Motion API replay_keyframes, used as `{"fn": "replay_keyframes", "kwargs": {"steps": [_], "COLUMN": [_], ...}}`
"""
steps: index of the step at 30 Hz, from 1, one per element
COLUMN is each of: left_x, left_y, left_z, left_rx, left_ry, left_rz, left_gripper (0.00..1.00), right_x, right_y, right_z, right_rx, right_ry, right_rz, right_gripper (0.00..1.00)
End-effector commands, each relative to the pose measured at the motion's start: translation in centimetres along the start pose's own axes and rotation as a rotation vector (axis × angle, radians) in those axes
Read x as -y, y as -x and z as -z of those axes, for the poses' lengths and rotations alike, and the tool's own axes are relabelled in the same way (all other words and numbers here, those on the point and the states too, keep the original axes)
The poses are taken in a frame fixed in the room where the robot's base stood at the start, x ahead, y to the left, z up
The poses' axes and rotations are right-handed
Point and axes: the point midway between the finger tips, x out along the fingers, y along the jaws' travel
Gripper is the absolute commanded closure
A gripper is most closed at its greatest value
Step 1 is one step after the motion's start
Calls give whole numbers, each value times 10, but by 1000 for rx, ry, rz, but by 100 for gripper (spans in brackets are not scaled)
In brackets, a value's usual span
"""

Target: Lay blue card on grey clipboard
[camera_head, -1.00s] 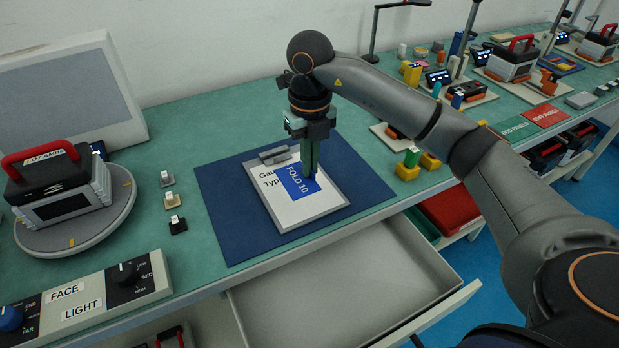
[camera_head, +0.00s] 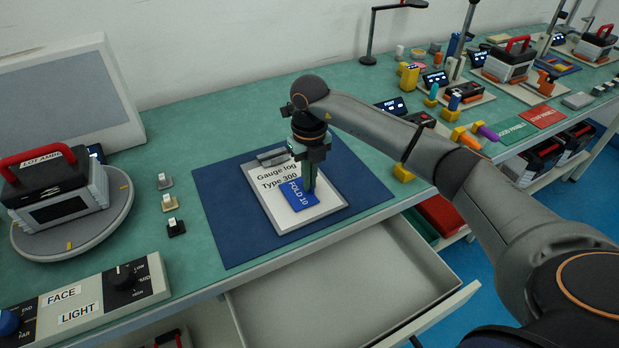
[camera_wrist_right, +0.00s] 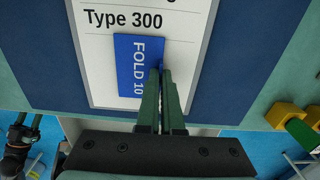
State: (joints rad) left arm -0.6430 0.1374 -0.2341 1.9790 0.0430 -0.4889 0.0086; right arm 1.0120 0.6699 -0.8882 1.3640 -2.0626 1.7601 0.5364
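The blue card (camera_head: 297,193), marked FOLD 10, is over the lower middle of the grey clipboard (camera_head: 326,207) with its white sheet. It looks flat, at or just above the sheet; I cannot tell whether it touches. My right gripper (camera_head: 309,187) points down at the card's right edge, its fingers close together on that edge. In the right wrist view, the card (camera_wrist_right: 132,66) is at the fingertips (camera_wrist_right: 162,75) and the left finger covers its lower right corner. The clipboard (camera_wrist_right: 211,25) shows around the sheet.
The clipboard lies on a dark blue mat (camera_head: 228,226) on the green bench. An open, empty drawer (camera_head: 340,275) is below the front edge. A turntable with a red-handled case (camera_head: 55,185) stands left, and yellow blocks (camera_head: 403,172) stand right.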

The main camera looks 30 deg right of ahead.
Motion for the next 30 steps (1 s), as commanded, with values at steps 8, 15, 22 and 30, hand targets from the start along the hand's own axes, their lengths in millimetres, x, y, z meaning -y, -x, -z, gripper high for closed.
{"fn": "replay_keyframes", "kwargs": {"steps": [8,15,22,30], "left_x": [1,1,0,1], "left_y": [-1,-1,1,1], "left_z": [-2,-2,1,3], "left_rx": [3,3,1,-4], "left_ry": [-1,-2,-2,-2], "left_rz": [1,0,1,2], "left_gripper": [50,50,50,50], "right_x": [0,0,0,0], "right_y": [-3,-3,4,54], "right_z": [0,0,0,-1], "right_rx": [0,0,1,6], "right_ry": [0,-1,0,0], "right_rz": [0,0,0,1], "right_gripper": [81,67,67,67]}}
